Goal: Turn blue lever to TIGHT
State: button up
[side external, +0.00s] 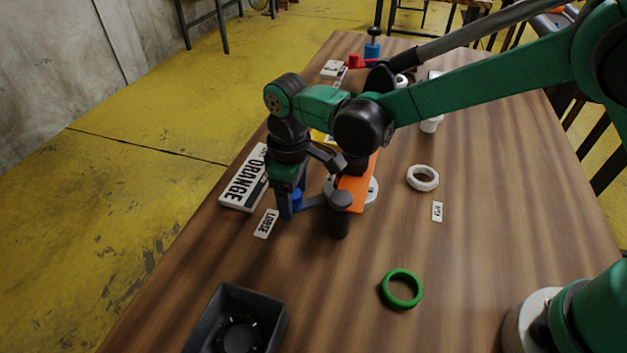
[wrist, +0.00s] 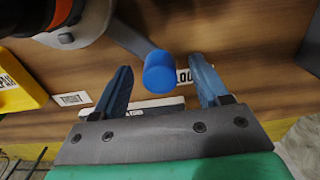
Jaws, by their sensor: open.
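The blue lever knob (wrist: 159,72) sits at the end of a grey lever arm (wrist: 132,38) in the wrist view. My gripper (wrist: 160,62) is open, with one blue finger on each side of the knob and gaps showing on both sides. In the side external view, my gripper (side external: 290,208) points down at the knob, which is partly hidden there. The lever arm joins a device with an orange bar (side external: 357,187) and a pale round base (side external: 372,192). A LOOSE label (side external: 266,223) lies near the knob.
A box marked ORANGE (side external: 240,182) lies to the left of my gripper. A black tray (side external: 238,318), a green ring (side external: 402,288) and a white ring (side external: 423,177) are on the wooden table. A red and blue fixture stands at the far end. The right side is mostly clear.

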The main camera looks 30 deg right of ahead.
grip_shut()
dwell(1.5)
